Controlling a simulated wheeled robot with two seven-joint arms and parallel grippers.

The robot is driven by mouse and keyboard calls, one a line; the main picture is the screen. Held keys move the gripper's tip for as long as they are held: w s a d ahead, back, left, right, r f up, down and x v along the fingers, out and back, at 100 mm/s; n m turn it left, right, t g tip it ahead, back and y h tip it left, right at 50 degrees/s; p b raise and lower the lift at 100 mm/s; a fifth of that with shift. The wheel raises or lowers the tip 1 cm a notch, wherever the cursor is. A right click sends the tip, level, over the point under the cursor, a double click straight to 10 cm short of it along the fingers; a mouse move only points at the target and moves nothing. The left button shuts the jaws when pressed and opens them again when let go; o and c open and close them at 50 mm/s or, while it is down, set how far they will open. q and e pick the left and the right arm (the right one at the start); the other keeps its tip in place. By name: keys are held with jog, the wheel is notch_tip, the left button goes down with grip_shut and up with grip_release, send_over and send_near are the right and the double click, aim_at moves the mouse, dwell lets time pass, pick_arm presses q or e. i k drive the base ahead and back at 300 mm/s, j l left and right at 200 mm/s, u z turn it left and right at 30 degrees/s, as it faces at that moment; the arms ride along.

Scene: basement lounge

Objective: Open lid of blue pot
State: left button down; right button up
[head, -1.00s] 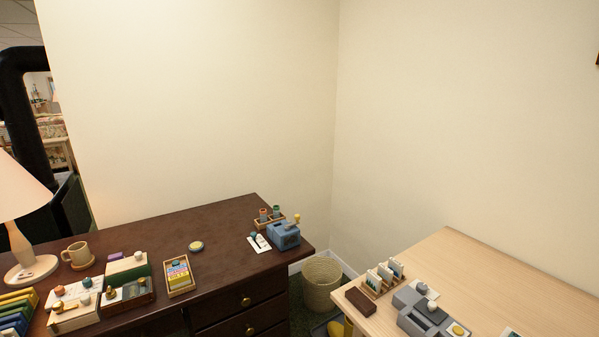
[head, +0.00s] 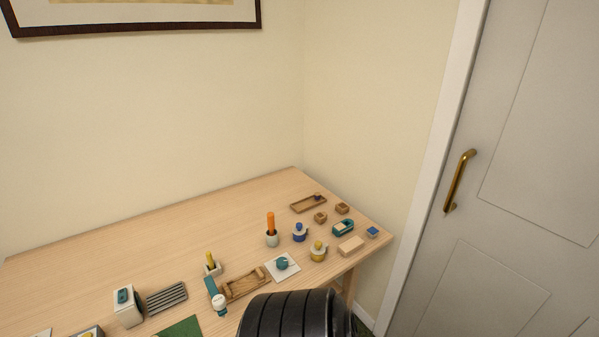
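A small pot with a blue top (head: 300,233) stands on the light wood table (head: 120,250), toward its right end. The top appears to sit on the pot; its details are too small to tell. A similar pot with a yellow top (head: 318,251) stands just in front of it to the right. A teal round item (head: 282,263) sits on a white square to the left. Neither of my grippers is in view.
An orange stick stands in a small holder (head: 271,237) left of the blue-topped pot. Wooden tray (head: 308,203) and small blocks lie behind and right. A black ribbed shape (head: 290,316) covers the table's front. A door (head: 520,170) stands right. The table's back left is clear.

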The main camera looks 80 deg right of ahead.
aim_at(298, 230)
jog(key=z, duration=2.7)
jog(key=i+l, duration=0.15)
jog(key=l, duration=0.15)
jog(key=i+l, duration=0.15)
jog(key=l, duration=0.15)
jog(key=i+l, duration=0.1)
jog(key=l, duration=0.25)
